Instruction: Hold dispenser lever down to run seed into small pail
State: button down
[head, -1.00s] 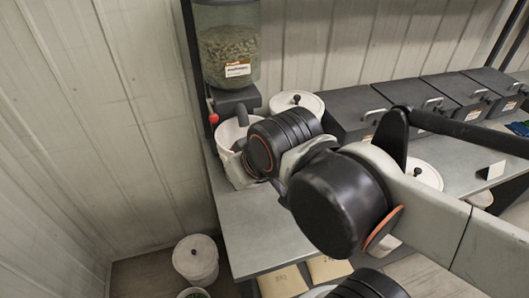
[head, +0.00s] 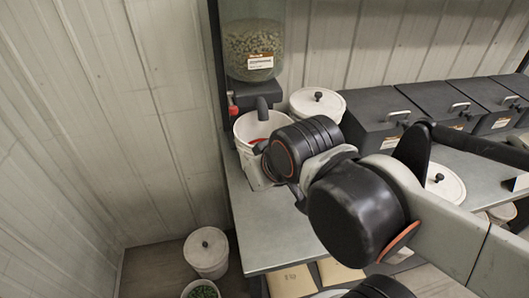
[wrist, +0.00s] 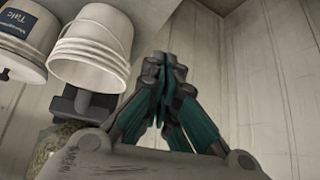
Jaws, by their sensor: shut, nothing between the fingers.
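The seed dispenser (head: 254,45) is a clear hopper of grey-green seed with a dark spout (head: 262,106) below. A red lever knob (head: 233,110) shows at the left of the spout. A white small pail (head: 245,130) stands under the spout; something red shows inside it, too small to identify. My wrist covers the pail's right side in the head view, and my fingers are hidden there. In the wrist view my gripper (wrist: 168,62) is shut and empty, to the right of the white pail (wrist: 92,48) and apart from it. The lever is not visible there.
A lidded white tub (head: 317,103) stands on the bench right of the dispenser, with several dark bins (head: 385,122) beyond. Bare bench (head: 265,222) lies in front. A lidded bucket (head: 207,252) stands on the floor. A wall is close on the left.

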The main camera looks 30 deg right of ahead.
notch_tip(320, 180, down, 6)
jog(key=b, duration=0.4)
jog(key=shift+f, duration=0.25)
dwell(0.6)
dwell(6.5)
